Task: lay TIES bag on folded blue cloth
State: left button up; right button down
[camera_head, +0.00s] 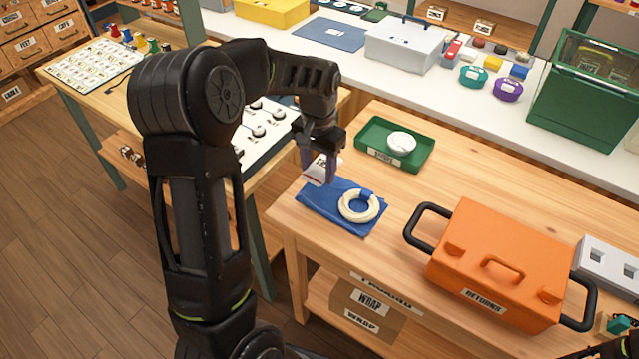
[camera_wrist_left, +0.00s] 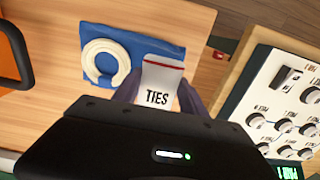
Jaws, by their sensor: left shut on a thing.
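The TIES bag (camera_wrist_left: 158,88), a small white packet with a red top edge, is between the fingers of my left gripper (camera_head: 318,166). It also shows in the head view (camera_head: 316,172). My left gripper is shut on it. The folded blue cloth (camera_head: 318,197) lies on the wooden table near its left corner, with a coiled cream cord (camera_head: 344,209) on its right part. The bag is at the cloth's upper left edge in the head view; I cannot tell whether it touches the cloth. My right gripper (camera_head: 612,348) shows only as a dark part at the lower right corner.
A green tray (camera_head: 372,150) with a white round thing stands behind the cloth. An orange RETURNS case (camera_head: 500,262) with black handles stands to the right. A panel with knobs (camera_head: 262,128) lies on the left bench. The table between cloth and case is clear.

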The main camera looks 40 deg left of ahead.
aim_at(318, 196)
pick_arm(q)
jog(key=shift+f, duration=1.1)
jog(key=shift+f+p, duration=0.3)
jog(key=shift+f, duration=1.6)
jog(key=shift+f+b, duration=0.45)
jog(key=shift+f, duration=0.05)
jog(key=o, duration=1.4)
jog(key=shift+s+f, duration=0.1)
jog(key=shift+c, duration=0.2)
